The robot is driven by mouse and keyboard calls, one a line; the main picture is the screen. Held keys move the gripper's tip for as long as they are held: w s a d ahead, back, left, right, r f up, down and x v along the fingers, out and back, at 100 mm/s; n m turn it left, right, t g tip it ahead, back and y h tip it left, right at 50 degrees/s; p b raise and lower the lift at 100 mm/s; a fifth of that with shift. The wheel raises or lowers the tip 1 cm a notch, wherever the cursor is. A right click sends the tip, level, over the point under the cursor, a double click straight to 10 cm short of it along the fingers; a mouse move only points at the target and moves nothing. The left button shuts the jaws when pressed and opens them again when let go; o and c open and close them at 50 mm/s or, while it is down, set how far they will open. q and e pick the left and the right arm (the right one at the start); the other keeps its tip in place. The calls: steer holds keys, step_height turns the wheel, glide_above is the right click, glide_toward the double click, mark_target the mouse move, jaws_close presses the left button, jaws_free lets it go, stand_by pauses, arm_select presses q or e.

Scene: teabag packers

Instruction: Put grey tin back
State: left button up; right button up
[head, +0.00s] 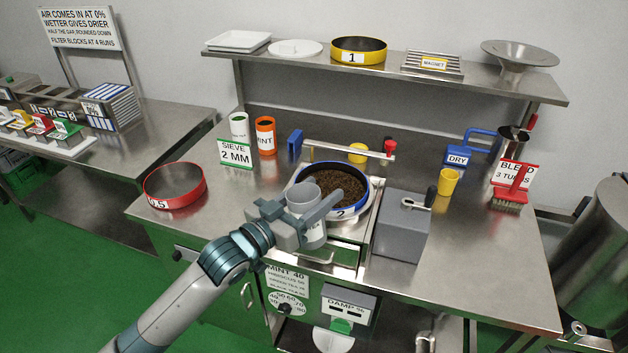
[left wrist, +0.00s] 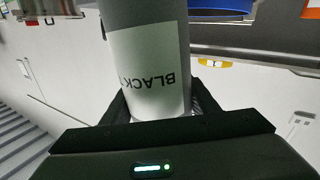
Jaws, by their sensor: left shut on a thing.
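My left gripper (head: 303,219) is shut on the grey tin (head: 303,197). The tin is a grey cylinder with its mouth up and a white label. In the left wrist view the tin (left wrist: 150,70) sits between the fingers, and its label reads BLACK, upside down in that picture. In the head view the tin overlaps the front left of the blue-rimmed sieve (head: 366,193), which holds dark brown leaf. I cannot tell the exact gap between tin and sieve. The lower part of the tin is partly hidden by the gripper. My right gripper is not in view.
A green-and-white tin (head: 239,127) and an orange MINT tin (head: 265,137) stand at the back left, behind the SIEVE 2 MM sign (head: 235,154). A red sieve (head: 175,198) lies left, a grey box (head: 401,229) right. The bench's right front is clear.

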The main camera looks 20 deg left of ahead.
mark_target(309, 235)
arm_select(q)
steer(key=s+f+n+y, duration=0.1)
steer(key=s, duration=0.1)
steer(key=s+f+t+y+b, duration=0.1)
steer(key=s+f, duration=0.1)
steer(key=s, duration=0.1)
steer(key=s+f+n+y+b, duration=0.1)
steer(key=s+f, duration=0.1)
steer(key=s, duration=0.1)
steer(key=shift+s+f+n, duration=0.2)
steer(key=shift+s+n, duration=0.05)
steer(key=shift+n, duration=0.05)
steer(key=s+a+f+n+t+y+b, duration=0.1)
steer(key=s+a+f+n+y, duration=0.1)
steer(key=s+a+y, duration=0.2)
steer(key=s+y, duration=0.1)
steer(key=s, duration=0.2)
steer(key=shift+s+f+n, duration=0.25)
steer(key=shift+f+n, duration=0.05)
steer(key=shift+n, duration=0.1)
